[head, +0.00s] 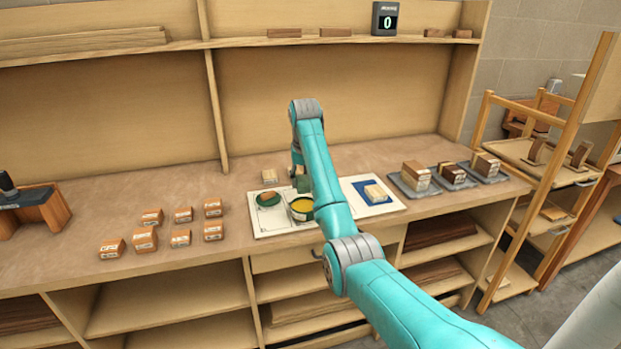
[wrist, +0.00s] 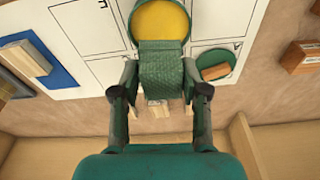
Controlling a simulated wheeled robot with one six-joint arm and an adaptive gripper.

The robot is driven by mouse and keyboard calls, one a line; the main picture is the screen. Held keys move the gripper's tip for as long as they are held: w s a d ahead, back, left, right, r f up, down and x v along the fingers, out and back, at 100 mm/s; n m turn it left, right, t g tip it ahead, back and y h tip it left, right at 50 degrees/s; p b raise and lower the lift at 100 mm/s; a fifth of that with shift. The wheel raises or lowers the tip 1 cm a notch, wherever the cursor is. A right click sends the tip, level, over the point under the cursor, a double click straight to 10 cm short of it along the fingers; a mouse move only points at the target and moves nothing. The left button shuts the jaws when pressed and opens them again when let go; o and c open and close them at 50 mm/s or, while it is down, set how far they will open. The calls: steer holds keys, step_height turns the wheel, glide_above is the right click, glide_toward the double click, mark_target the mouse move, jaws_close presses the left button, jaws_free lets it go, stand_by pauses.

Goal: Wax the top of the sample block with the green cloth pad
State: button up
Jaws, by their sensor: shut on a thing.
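My gripper (wrist: 160,78) is shut on the green cloth pad (wrist: 161,62), which has a textured surface and sits between the two fingers. In the head view the arm partly hides my gripper and the pad (head: 303,184). The pad is beside or over the rim of the open tin of yellow wax (head: 301,208), and it overlaps the tin's edge in the wrist view (wrist: 160,22). I cannot tell whether they touch. A pale wooden block, apparently the sample block (head: 376,193), lies on a blue mat (head: 362,185) right of the tin. It also shows in the wrist view (wrist: 28,58).
A green disc (head: 262,203) with a small brown block on it lies left of the tin. Another pale block (head: 269,175) stands behind. Several labelled blocks (head: 145,238) stand at left, and grey trays of blocks (head: 405,188) at right. A shelf runs above the bench.

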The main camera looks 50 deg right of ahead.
glide_above(304, 207)
steer(key=shift+f, duration=2.75)
steer(key=shift+f, duration=0.55)
steer(key=shift+r, duration=3.55)
